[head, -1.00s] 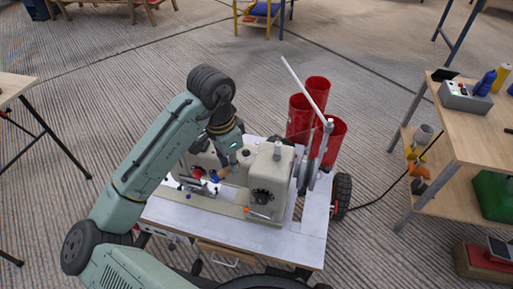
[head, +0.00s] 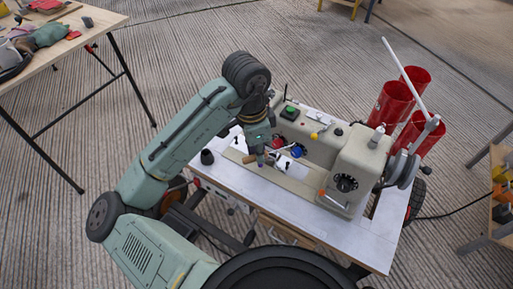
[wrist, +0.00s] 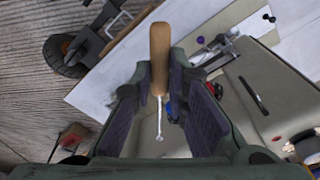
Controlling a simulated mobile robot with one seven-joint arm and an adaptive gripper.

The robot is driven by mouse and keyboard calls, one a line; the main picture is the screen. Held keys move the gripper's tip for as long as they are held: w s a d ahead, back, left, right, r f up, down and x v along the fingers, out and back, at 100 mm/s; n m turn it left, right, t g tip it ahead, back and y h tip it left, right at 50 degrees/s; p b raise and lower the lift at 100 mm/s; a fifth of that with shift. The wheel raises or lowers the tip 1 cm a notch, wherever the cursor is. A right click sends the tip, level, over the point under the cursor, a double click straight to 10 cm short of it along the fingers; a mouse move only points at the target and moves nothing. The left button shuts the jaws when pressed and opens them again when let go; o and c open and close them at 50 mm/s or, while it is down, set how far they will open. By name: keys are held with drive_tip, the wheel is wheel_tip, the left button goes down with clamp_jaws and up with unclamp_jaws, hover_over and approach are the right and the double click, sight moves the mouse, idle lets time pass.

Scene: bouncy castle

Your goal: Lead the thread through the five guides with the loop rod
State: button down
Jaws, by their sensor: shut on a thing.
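In the wrist view, the loop rod (wrist: 159,50) has a wooden handle and a thin metal shank ending in a small loop or hook. My gripper (wrist: 159,76) is shut on its handle, with a dark pad on each side. In the head view, my gripper (head: 262,152) is over the left part of a cream sewing machine (head: 358,165), beside a red knob (head: 281,141) and a blue knob (head: 296,152). The wrist view shows the machine (wrist: 248,85) to the right of the rod. I cannot make out the thread or tell the five guides apart.
The machine stands on a white wheeled table (head: 340,235). A dark cone (head: 207,157) stands at its left end. A cluttered wooden table (head: 72,42) is at upper left.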

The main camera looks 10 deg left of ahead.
drive_tip(key=d, duration=0.1)
drive_tip(key=w+d, duration=0.2)
drive_tip(key=shift+d+r, duration=0.15)
drive_tip(key=shift+r, duration=0.1)
drive_tip(key=shift+w+d+p, duration=0.4)
drive_tip(key=shift+d+p, duration=0.05)
drive_tip(key=shift+d, duration=0.25)
drive_tip(key=shift+r+p, duration=0.1)
drive_tip(key=shift+p, duration=0.25)
idle(0.8)
drive_tip(key=shift+s+a+f, duration=0.1)
drive_tip(key=shift+s+a, duration=0.35)
drive_tip(key=shift+a, duration=0.25)
drive_tip(key=shift+s+a+f, duration=0.1)
drive_tip(key=shift+s+a, duration=0.35)
drive_tip(key=shift+a, duration=0.3)
drive_tip(key=shift+s+a+f, duration=0.1)
drive_tip(key=shift+s+a, duration=0.35)
drive_tip(key=shift+a, duration=0.25)
